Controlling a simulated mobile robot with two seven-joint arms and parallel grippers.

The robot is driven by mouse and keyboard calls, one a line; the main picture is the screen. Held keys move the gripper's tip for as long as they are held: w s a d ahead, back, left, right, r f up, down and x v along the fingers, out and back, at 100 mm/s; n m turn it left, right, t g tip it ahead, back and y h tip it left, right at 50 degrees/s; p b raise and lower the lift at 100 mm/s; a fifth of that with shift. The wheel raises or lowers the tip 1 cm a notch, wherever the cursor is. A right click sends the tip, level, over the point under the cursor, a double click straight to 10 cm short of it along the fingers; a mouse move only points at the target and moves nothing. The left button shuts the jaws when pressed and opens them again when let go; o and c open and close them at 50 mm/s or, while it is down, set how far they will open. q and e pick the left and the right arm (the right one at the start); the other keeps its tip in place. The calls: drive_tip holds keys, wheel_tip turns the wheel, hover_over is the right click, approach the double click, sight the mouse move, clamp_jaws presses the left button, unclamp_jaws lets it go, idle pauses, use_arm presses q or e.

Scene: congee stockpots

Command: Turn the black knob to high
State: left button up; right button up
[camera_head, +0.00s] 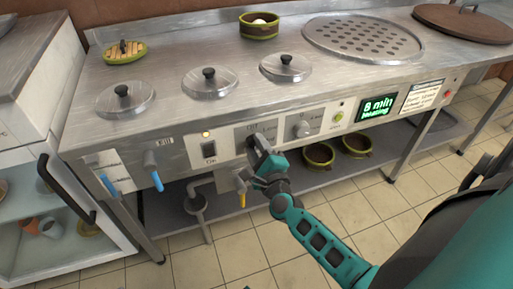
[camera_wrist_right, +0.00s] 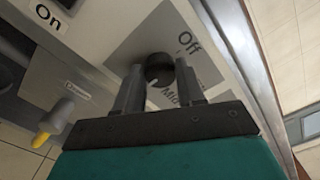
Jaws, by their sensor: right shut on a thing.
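The black knob (camera_wrist_right: 159,68) sits on a grey dial plate marked "Off" and "Mid" in the right wrist view. My right gripper (camera_wrist_right: 158,88) has a finger on each side of the knob and is shut on it. In the head view my right gripper (camera_head: 256,152) reaches the front panel and covers most of the knob. The knob's pointer cannot be made out clearly. My left gripper is not in view.
A silver knob (camera_head: 301,129) is to the right, beside a display (camera_head: 377,107) reading "8 min". The black switch (camera_head: 209,149) marked "On" is to the left. A yellow-handled tap (camera_head: 241,192) hangs below. Lidded pots line the counter.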

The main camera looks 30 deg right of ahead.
drive_tip(key=o, duration=1)
drive_tip(key=shift+o, duration=0.2)
drive_tip(key=p+v, duration=0.1)
drive_tip(key=v, duration=1.2)
drive_tip(key=shift+w+a+r, duration=0.1)
